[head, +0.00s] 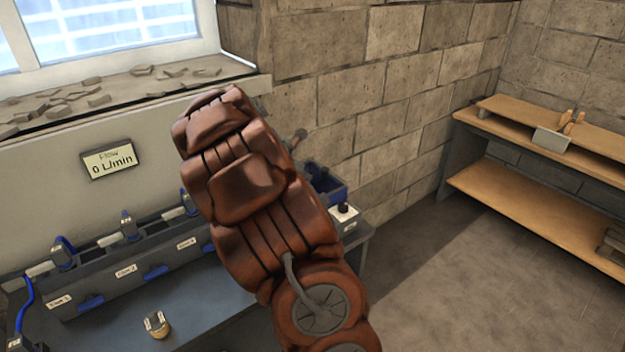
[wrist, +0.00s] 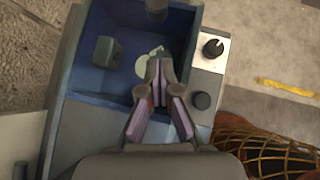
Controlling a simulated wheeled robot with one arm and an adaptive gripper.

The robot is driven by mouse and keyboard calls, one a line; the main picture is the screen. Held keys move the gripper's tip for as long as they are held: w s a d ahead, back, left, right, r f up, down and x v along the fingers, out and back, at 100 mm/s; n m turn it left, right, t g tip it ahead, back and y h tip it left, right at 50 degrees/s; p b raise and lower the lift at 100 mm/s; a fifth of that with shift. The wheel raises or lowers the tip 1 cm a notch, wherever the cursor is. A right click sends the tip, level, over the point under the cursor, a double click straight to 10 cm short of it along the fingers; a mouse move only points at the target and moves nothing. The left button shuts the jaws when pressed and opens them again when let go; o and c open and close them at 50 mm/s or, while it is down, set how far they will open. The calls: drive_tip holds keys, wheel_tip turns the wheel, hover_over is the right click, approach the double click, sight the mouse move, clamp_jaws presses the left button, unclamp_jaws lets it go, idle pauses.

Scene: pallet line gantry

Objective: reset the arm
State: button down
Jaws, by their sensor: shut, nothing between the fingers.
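My arm (head: 255,200), reddish brown, rises through the middle of the head view and hides what is behind it. My gripper (wrist: 161,70) shows in the wrist view, with its fingertips together and nothing between them. It is over a blue bin (wrist: 80,80); how high it is above the bin floor I cannot tell. In the head view my gripper is not clearly visible behind the arm.
The bin holds a grey-green block (wrist: 106,50) and pale flat pieces (wrist: 146,64). A knobbed control box (wrist: 208,75) adjoins it. A small metal fitting (head: 157,325) stands on the bench (head: 205,300) before a labelled rack (head: 120,278). A wooden shelf unit (head: 535,200) stands right; floor between is clear.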

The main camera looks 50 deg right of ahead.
drive_tip(key=b+v, duration=0.1)
drive_tip(key=v, duration=0.5)
drive_tip(key=shift+a, duration=0.2)
drive_tip(key=shift+r, duration=0.15)
drive_tip(key=s+a+f+m+y, duration=0.1)
drive_tip(key=s+a+m+y, duration=0.2)
drive_tip(key=a, duration=1)
drive_tip(key=s+a+m+g+y, duration=0.1)
drive_tip(key=s+a+m+y, duration=0.2)
drive_tip(key=s+a+m, duration=0.6)
drive_tip(key=s+a+f+m+y, duration=0.1)
drive_tip(key=s+a+m+y, duration=0.2)
drive_tip(key=s+a, duration=1.1)
drive_tip(key=a+m, duration=0.3)
drive_tip(key=shift+s+f+g, duration=0.2)
drive_tip(key=shift+f+g, duration=0.1)
drive_tip(key=shift+g, duration=0.1)
